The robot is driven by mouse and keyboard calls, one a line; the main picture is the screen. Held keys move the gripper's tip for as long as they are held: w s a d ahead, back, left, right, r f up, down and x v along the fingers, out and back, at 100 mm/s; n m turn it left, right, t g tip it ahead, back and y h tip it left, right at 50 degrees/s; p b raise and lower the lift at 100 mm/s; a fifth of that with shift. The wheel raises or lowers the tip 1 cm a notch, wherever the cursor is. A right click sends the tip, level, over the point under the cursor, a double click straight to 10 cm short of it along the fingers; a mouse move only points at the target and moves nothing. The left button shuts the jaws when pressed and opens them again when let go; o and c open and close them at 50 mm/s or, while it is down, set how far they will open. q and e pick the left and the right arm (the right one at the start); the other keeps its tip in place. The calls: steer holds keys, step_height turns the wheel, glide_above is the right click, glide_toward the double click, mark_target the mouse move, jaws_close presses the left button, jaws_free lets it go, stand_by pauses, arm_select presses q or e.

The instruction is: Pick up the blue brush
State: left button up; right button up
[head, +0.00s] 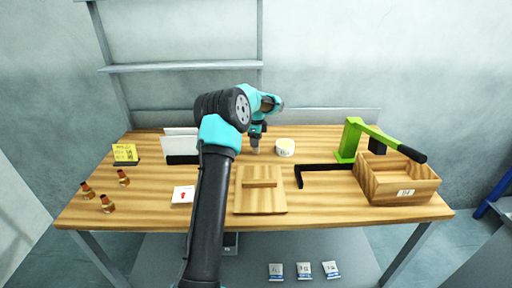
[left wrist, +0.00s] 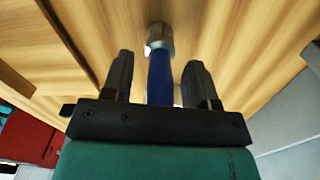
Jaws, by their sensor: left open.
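The blue brush (left wrist: 160,80) shows in the left wrist view as a blue handle with a grey, metal-like end (left wrist: 159,40) over the wooden tabletop. My left gripper (left wrist: 158,68) is open, with one dark finger on each side of the blue handle. Gaps show between the handle and both fingers. The handle's lower part is hidden behind the gripper body. In the head view my left gripper (head: 256,144) points down at the back middle of the table, left of a white tub. The brush cannot be made out clearly there. My right gripper is not in view.
A white tub (head: 285,148) stands close to the right of the gripper. A wooden board with a block (head: 260,203) lies in front. A black angle bracket (head: 325,167), green lever press (head: 350,140) and wooden box (head: 405,195) are to the right. White panels (head: 180,143) stand left.

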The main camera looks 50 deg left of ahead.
arm_select(q)
steer(key=shift+c, duration=0.4)
jaws_close()
steer(key=shift+r, duration=0.15)
steer(key=shift+r, duration=1.75)
steer(key=s+d+r, duration=0.1)
steer(key=s+d, duration=0.9)
steer(key=d, duration=0.2)
steer(key=shift+s, duration=0.3)
steer(key=shift+r, duration=0.1)
